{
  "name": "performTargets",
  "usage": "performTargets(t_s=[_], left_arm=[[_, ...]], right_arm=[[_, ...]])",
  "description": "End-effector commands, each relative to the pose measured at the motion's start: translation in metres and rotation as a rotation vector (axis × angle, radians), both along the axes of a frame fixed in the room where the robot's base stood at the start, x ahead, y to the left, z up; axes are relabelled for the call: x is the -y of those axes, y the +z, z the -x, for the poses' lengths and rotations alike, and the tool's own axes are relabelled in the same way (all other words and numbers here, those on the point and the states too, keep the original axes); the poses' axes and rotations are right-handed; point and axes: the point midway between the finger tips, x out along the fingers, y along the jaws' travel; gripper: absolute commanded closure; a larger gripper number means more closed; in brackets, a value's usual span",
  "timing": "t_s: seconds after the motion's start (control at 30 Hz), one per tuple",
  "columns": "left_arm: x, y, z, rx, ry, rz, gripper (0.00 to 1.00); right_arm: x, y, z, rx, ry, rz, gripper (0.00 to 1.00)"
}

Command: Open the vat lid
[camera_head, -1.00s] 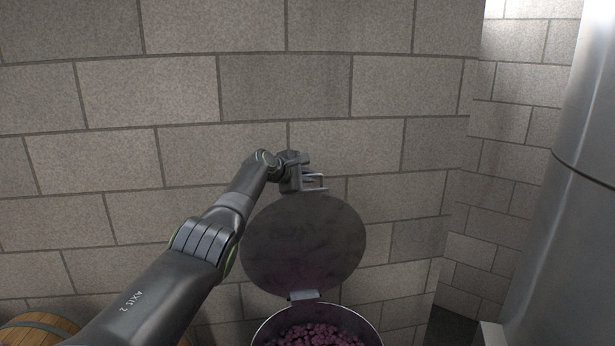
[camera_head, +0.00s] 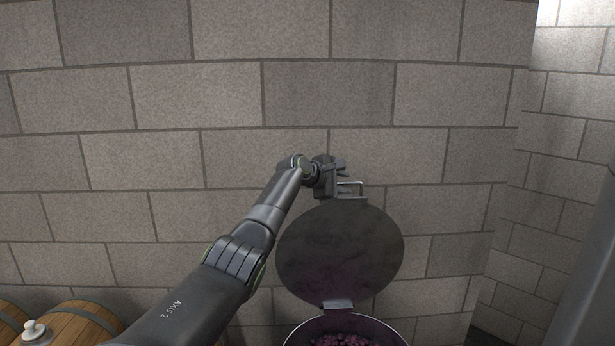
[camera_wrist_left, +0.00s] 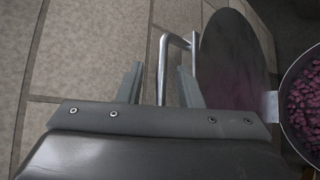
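The vat lid (camera_head: 340,255) is a dark round disc, standing raised on its hinge (camera_head: 338,305) behind the vat (camera_head: 398,330). The vat mouth is open and shows dark purple grapes (camera_head: 345,341) inside. The lid's metal handle (camera_head: 350,187) is at its top edge, and the lid also shows in the left wrist view (camera_wrist_left: 232,60). My left gripper (camera_head: 341,171) is at the handle. In the left wrist view its two fingers (camera_wrist_left: 159,84) are apart, with the handle bar (camera_wrist_left: 163,65) between them and gaps on both sides. My right gripper is out of view.
A stone block wall (camera_head: 330,95) rises behind the lid. Wooden barrels (camera_head: 75,332) lie at the lower left, one with a white bung (camera_head: 35,331). A large grey metal tank (camera_head: 590,270) stands at the right edge.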

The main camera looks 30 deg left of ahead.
Motion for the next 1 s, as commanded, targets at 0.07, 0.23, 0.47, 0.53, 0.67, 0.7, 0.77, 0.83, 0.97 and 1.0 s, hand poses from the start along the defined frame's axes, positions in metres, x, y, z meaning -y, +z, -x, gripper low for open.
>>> performTargets(t_s=[0.07, 0.23, 0.47, 0.53, 0.67, 0.7, 0.77, 0.83, 0.97, 1.0], left_arm=[[-0.002, 0.0, 0.005, 0.002, 0.001, -0.003, 0.67], [-0.006, 0.006, 0.018, 0.002, 0.002, -0.004, 0.67], [-0.012, 0.015, 0.041, 0.002, 0.004, -0.005, 0.67], [-0.015, 0.019, 0.049, 0.003, 0.004, -0.004, 0.67], [-0.019, 0.025, 0.065, 0.002, 0.003, -0.007, 0.67], [-0.022, 0.028, 0.071, 0.003, 0.005, -0.006, 0.67], [-0.024, 0.032, 0.08, 0.003, 0.004, -0.005, 0.67], [-0.026, 0.036, 0.091, 0.002, 0.004, -0.007, 0.67], [-0.032, 0.045, 0.11, 0.002, 0.005, -0.006, 0.67], [-0.033, 0.047, 0.115, 0.0, 0.004, -0.006, 0.67]], right_arm=[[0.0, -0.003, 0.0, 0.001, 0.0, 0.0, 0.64], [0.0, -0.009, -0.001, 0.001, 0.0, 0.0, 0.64], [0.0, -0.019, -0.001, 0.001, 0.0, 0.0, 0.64], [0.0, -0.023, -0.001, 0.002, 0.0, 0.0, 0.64], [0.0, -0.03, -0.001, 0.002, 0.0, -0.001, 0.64], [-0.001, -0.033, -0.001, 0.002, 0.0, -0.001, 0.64], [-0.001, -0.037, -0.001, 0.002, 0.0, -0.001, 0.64], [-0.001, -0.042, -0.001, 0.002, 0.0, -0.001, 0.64], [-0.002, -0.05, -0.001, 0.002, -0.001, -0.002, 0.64], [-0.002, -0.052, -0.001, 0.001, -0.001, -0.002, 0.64]])
